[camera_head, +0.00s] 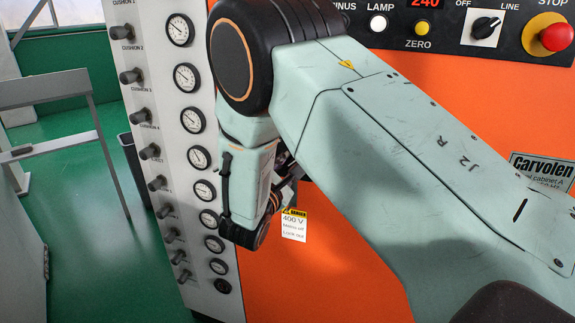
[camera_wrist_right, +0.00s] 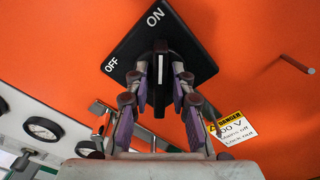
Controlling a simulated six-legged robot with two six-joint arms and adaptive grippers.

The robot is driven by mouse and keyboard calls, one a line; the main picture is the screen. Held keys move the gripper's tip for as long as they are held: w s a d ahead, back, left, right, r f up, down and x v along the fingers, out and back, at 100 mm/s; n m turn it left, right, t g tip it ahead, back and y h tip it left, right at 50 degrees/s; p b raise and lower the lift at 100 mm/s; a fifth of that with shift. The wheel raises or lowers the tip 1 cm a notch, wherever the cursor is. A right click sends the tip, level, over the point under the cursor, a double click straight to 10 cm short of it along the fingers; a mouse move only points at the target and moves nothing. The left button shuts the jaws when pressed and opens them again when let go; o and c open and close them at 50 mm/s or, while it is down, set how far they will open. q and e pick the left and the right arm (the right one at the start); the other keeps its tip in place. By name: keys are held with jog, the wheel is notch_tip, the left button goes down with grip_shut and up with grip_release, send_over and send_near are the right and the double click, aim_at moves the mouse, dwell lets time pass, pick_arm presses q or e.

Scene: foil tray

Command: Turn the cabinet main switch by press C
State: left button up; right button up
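The main switch is a black square plate (camera_wrist_right: 194,55) with a dark knob (camera_wrist_right: 160,46) on the orange cabinet front, seen in the right wrist view. ON is marked at its top corner and OFF at its left corner. The knob's bar with its white line runs up and down the picture, in line with ON. My right gripper (camera_wrist_right: 160,76) has its fingers apart, one on each side of the knob; I cannot tell if they touch it. In the head view my right arm hides the switch and most of the gripper (camera_head: 287,177). My left gripper is out of view.
A grey panel of dials and knobs (camera_head: 165,130) stands at left. Above are a LAMP button (camera_head: 377,23), a selector (camera_head: 485,27) and a red STOP button (camera_head: 556,37). A grey rail (camera_head: 45,90) stands far left.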

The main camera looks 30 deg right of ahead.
jog(key=shift+w+f, duration=0.15)
grip_shut()
jog(key=n, duration=0.3)
jog(key=shift+n, duration=0.4)
jog(key=n, duration=0.3)
jog(key=shift+w+n, duration=0.1)
jog(key=shift+n, duration=0.3)
jog(key=n, duration=0.5)
jog(key=n+p, duration=0.1)
jog(key=n, duration=0.4)
jog(key=shift+w+a, duration=0.1)
jog(key=shift+n, duration=0.3)
